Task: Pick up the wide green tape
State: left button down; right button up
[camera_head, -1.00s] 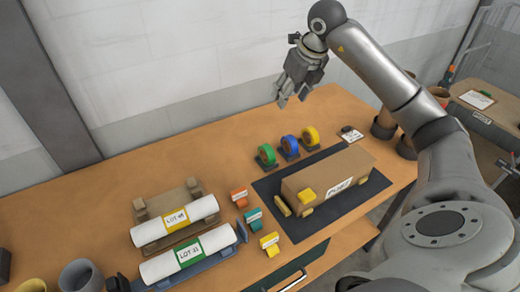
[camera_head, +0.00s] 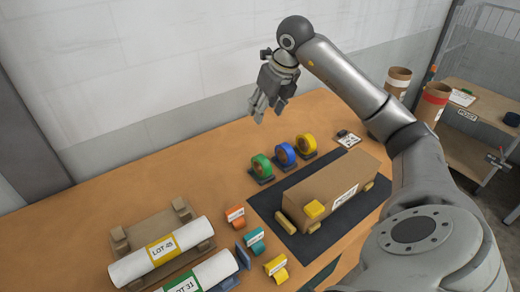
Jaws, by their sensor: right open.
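The wide green tape (camera_head: 261,167) is a ring standing upright on a small dark stand at the left end of a row of three wide tapes. Beside it stand a blue tape (camera_head: 285,155) and a yellow tape (camera_head: 305,146). My right gripper (camera_head: 268,114) points down with its fingers apart and holds nothing. In the head view it appears above and behind the green tape, clear of it. My left gripper is not in view.
A cardboard box (camera_head: 335,188) lies on a dark mat (camera_head: 268,203) in front of the tapes. Small orange (camera_head: 235,217), teal (camera_head: 254,241) and yellow (camera_head: 276,268) tape pieces sit left of the mat. White rolls (camera_head: 158,252) rest on cradles at lower left.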

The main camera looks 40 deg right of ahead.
jog(key=b, duration=1.3)
send_over(260, 158)
jog(key=s, duration=0.2)
jog(key=f, duration=1.4)
jog(key=shift+s+f, duration=0.1)
jog(key=shift+s, duration=0.1)
jog(key=x, duration=0.5)
jog(key=shift+f+p, duration=0.3)
jog(key=p+x, duration=0.1)
jog(key=x, duration=0.4)
jog(key=shift+s+d+f, duration=0.1)
jog(key=shift+d+f, duration=0.05)
jog(key=c, duration=1.1)
jog(key=shift+r, duration=0.25)
jog(key=shift+r+b, duration=0.3)
jog(key=shift+r, duration=0.35)
jog(key=s+r, duration=0.1)
jog(key=r, duration=0.1)
jog(key=s+a+r, duration=0.1)
jog(key=r, duration=0.1)
jog(key=s+a+r+b, duration=0.1)
jog(key=r, duration=0.1)
jog(key=shift+s+r, duration=0.2)
jog(key=shift+s, duration=0.05)
jog(key=s+a+r+b, duration=0.1)
jog(key=s+a+r, duration=0.4)
jog(key=s, duration=0.3)
jog(key=shift+s+b, duration=0.3)
jog(key=shift+s, duration=0.05)
